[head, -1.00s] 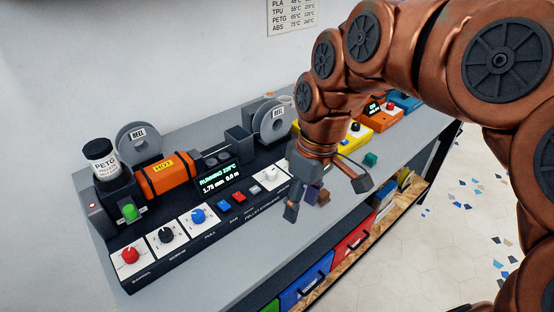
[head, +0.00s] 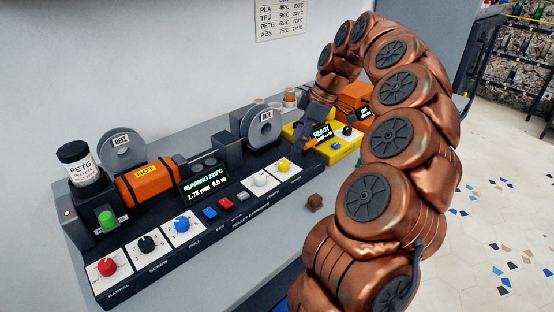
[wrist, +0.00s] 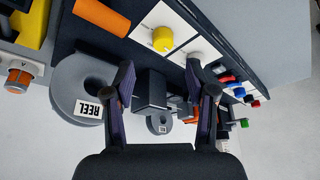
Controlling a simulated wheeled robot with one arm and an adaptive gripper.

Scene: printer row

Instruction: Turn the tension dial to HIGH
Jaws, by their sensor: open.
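The black pellet extruder panel (head: 210,229) carries a row of dials on white plates. At its far end are a white dial (head: 261,180) and a yellow dial (head: 283,167); their labels and settings are too small to read, so I cannot tell which is tension. Red, black and blue dials sit at the near end. My gripper (head: 303,132) is past the yellow dial, near a yellow machine. In the wrist view my gripper (wrist: 160,78) is open and empty. The yellow dial (wrist: 162,38) shows above the fingers, and the white dial (wrist: 195,58) beside the right fingertip.
Two grey reels, one at the far end (head: 262,126) and one at the near end (head: 121,152), stand behind the panel. An orange heater (head: 148,183) marked HOT lies there. A yellow machine (head: 341,150) stands beyond. A small brown block (head: 314,202) is on the bench.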

